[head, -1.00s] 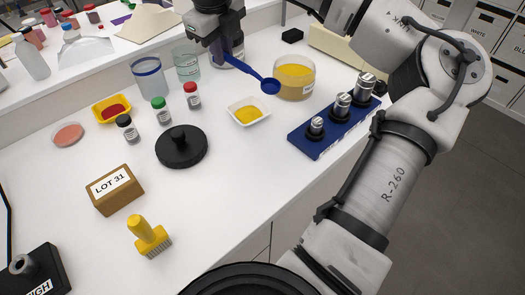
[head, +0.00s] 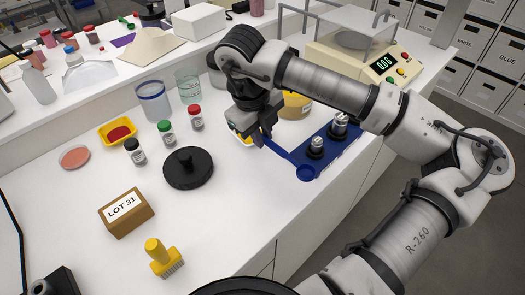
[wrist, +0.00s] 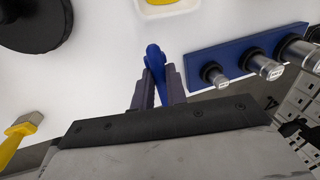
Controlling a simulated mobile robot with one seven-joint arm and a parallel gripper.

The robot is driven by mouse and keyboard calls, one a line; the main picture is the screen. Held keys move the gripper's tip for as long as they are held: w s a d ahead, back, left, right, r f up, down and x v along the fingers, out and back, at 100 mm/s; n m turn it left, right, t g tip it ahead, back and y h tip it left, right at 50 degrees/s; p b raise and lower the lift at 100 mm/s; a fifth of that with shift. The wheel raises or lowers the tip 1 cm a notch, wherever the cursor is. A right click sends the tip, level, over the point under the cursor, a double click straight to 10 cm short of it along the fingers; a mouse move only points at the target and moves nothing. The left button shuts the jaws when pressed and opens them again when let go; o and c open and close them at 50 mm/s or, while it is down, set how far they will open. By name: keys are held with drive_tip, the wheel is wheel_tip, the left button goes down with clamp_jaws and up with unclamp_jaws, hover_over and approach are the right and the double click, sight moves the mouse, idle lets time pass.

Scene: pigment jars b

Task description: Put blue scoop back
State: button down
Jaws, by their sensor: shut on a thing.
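The blue scoop (head: 306,172) is held by my gripper (head: 268,136). Its handle slants down to the right from the fingers, and its bowl appears in front of the near end of the blue weight block in the head view. In the wrist view the scoop (wrist: 154,60) sits between the two fingers of my gripper (wrist: 158,88), which are shut on its handle. The glass jar of yellow pigment (head: 296,106) is partly hidden behind my arm. The white dish with yellow powder (head: 237,131) is mostly hidden by my gripper; its edge shows in the wrist view (wrist: 170,12).
The blue block (head: 335,150) with metal weights stands just right of the scoop. A black knobbed lid (head: 188,168), small bottles, a LOT 31 box (head: 126,212) and a yellow brush (head: 163,257) lie left. A balance (head: 375,65) stands behind. The front middle counter is clear.

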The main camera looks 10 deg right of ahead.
sight(265, 165)
drive_tip(key=x, duration=0.4)
drive_tip(key=a+p+x, duration=0.1)
drive_tip(key=x, duration=0.1)
drive_tip(key=shift+s+a+f, duration=0.1)
drive_tip(key=shift+s+f, duration=0.15)
drive_tip(key=shift+f, duration=0.55)
drive_tip(key=c, duration=1.4)
unclamp_jaws()
drive_tip(key=shift+r, duration=0.1)
drive_tip(key=shift+r, duration=0.1)
drive_tip(key=shift+r, duration=0.55)
drive_tip(key=b+v, duration=0.3)
drive_tip(key=v, duration=0.8)
